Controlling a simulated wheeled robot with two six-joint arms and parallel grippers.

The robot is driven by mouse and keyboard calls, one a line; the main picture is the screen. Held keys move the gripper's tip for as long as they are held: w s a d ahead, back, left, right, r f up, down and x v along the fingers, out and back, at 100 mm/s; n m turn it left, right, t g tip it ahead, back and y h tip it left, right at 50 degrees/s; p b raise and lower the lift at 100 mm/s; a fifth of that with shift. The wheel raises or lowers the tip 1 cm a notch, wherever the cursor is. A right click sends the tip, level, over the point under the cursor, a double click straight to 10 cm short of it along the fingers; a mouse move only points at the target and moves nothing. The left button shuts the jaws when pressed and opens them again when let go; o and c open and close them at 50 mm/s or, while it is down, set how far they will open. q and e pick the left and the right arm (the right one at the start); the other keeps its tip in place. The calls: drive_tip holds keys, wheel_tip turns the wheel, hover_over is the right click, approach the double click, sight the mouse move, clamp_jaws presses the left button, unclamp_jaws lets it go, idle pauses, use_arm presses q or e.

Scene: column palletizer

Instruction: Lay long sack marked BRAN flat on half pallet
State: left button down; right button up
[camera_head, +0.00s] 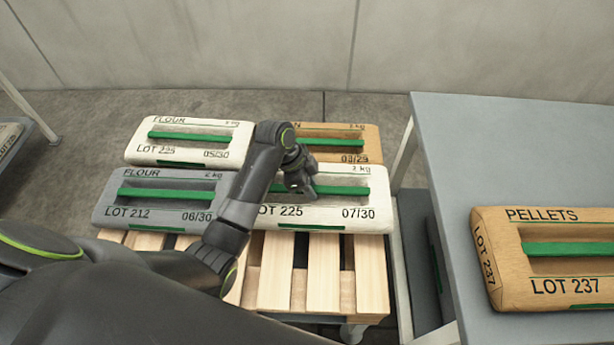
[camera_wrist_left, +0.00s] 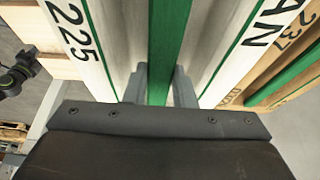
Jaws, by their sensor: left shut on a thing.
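The long white sack (camera_head: 335,210) lies at the front right of the half pallet (camera_head: 325,280). It reads LOT 225 and 07/30 in the head view; its name is hidden behind my left arm. In the left wrist view the same sack (camera_wrist_left: 100,45) shows 225 and the letters AN. It looks flat and level with its neighbours; whether it bears fully on the slats I cannot tell. My left gripper (camera_head: 302,190) is shut on its green handle strap (camera_wrist_left: 168,50), one finger on each side. My right gripper does not show in the head view.
A grey FLOUR sack (camera_head: 150,200) lies left of the white sack. A white FLOUR sack (camera_head: 150,135) and a brown sack (camera_head: 365,143) lie behind. A grey table (camera_head: 450,150) with a PELLETS sack (camera_head: 550,225) stands close on the right. Front slats are bare.

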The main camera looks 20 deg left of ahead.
use_arm(q)
drive_tip(key=shift+w+f+b, duration=0.1)
drive_tip(key=shift+f+b, duration=0.45)
drive_tip(key=shift+f, duration=1.8)
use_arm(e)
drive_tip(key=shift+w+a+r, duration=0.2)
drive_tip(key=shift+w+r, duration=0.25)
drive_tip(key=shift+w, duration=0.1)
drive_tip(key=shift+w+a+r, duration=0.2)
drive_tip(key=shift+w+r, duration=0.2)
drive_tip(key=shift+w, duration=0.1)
use_arm(q)
drive_tip(key=c, duration=1.2)
unclamp_jaws()
drive_tip(key=shift+s+f, duration=0.15)
drive_tip(key=shift+s, duration=0.05)
